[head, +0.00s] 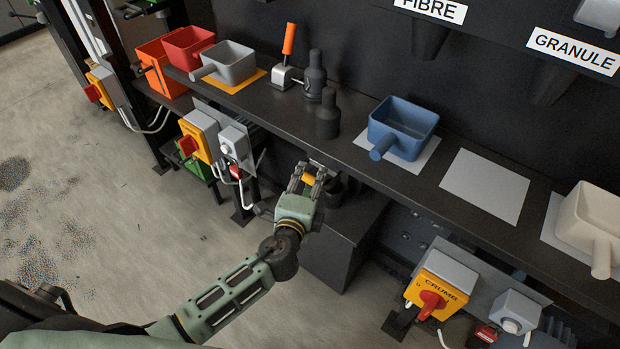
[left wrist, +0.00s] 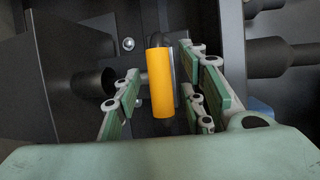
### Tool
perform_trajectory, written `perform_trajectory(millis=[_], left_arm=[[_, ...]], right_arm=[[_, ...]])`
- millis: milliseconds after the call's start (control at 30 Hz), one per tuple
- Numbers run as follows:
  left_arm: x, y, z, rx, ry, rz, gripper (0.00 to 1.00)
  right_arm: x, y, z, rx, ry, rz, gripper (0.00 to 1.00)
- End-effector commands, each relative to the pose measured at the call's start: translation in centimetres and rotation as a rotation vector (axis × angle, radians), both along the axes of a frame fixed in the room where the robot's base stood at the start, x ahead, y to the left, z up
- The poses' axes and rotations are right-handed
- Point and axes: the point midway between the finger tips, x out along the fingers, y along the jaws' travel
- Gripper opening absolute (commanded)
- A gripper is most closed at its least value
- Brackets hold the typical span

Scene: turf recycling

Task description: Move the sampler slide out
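My left gripper (head: 311,174) reaches toward the dark machine below the shelf. A yellow cylindrical handle (left wrist: 161,85), which I take to be the grip of the sampler slide, shows between its fingers in the left wrist view. The handle (head: 308,179) also shows small in the head view, partly hidden by the fingers. In the left wrist view the fingers stand apart on both sides of the handle, with a gap on each side. The slide's body behind the handle is mostly hidden in the dark machine. My right gripper is not in view.
The dark shelf (head: 465,212) runs above the gripper. It carries a blue scoop (head: 403,127), a grey scoop (head: 229,62), dark bottle-shaped parts and an orange-handled lever (head: 289,39). Switch boxes (head: 439,284) stick out below. A dark box (head: 330,238) stands under the hand. Floor at left is open.

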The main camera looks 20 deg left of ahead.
Motion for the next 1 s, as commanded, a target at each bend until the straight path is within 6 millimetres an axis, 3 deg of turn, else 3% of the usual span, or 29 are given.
perform_trajectory(millis=[367, 800, 1000], left_arm=[[0.78, 0.00, -0.18, -0.001, 0.001, -0.001, 0.38], [0.75, 0.02, -0.20, -0.002, 0.002, 0.000, 0.00], [0.73, 0.02, -0.22, -0.003, 0.002, 0.000, 0.00]], right_arm=[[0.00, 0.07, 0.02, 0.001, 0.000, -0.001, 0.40], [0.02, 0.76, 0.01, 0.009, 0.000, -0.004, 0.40], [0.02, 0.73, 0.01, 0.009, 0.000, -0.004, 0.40]])
